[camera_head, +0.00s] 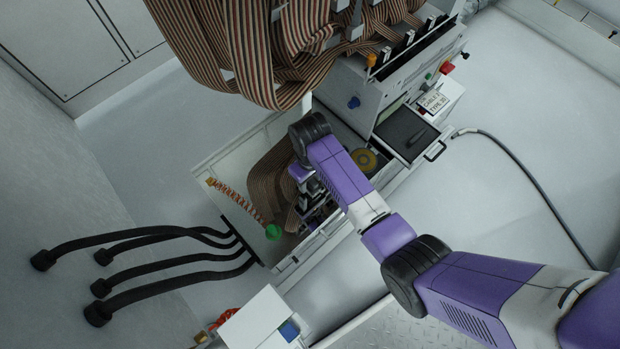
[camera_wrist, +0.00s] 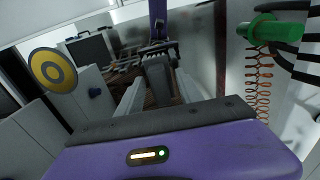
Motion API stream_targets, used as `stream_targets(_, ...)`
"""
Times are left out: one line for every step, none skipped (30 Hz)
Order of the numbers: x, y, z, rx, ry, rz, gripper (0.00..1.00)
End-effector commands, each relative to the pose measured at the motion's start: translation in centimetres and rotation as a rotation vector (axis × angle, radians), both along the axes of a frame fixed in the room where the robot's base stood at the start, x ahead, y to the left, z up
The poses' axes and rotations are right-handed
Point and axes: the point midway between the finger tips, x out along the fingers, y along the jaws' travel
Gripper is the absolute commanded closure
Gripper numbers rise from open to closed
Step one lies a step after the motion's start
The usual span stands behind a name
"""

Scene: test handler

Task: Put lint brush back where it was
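My gripper (camera_head: 312,196) reaches down into the open bay of the machine, over brown striped cable. In the wrist view, two pale fingers (camera_wrist: 157,98) stand apart. A grey, blocky piece (camera_wrist: 157,70) shows between or just beyond them; I cannot tell whether they touch it or whether it is the lint brush. A small dark elongated object (camera_head: 416,137) lies on the black tray (camera_head: 397,134) of a pulled-out drawer, right of the bay. It may be the lint brush, but it is too small to be sure.
A green plug (camera_head: 273,232) on an orange coiled cord stands near my gripper; the plug shows large at right in the wrist view (camera_wrist: 278,31). A yellow disc (camera_head: 364,159) is beside my arm. Striped ribbon cables (camera_head: 250,50) hang above. Black hoses (camera_head: 170,250) leave at left.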

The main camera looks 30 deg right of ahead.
Motion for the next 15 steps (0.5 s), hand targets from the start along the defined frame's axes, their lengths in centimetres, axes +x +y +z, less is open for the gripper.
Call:
stream_targets(0.0,0.0,0.0,0.0,0.0,0.0,0.46)
stream_targets(0.0,0.0,0.0,0.0,0.0,0.0,0.46)
stream_targets(0.0,0.0,0.0,0.0,0.0,0.0,0.46)
stream_targets(0.0,0.0,0.0,0.0,0.0,0.0,0.46)
stream_targets(0.0,0.0,0.0,0.0,0.0,0.0,0.46)
stream_targets(0.0,0.0,0.0,0.0,0.0,0.0,0.46)
stream_targets(0.0,0.0,0.0,0.0,0.0,0.0,0.46)
stream_targets(0.0,0.0,0.0,0.0,0.0,0.0,0.46)
stream_targets(0.0,0.0,0.0,0.0,0.0,0.0,0.46)
stream_targets(0.0,0.0,0.1,0.0,0.0,0.0,0.46)
stream_targets(0.0,0.0,0.2,0.0,0.0,0.0,0.46)
stream_targets(0.0,0.0,0.4,0.0,0.0,0.0,0.46)
stream_targets(0.0,0.0,0.7,0.0,0.001,0.0,0.46)
stream_targets(0.0,0.0,1.0,0.0,0.0,0.0,0.46)
stream_targets(0.0,0.0,1.6,0.0,-0.001,0.0,0.46)
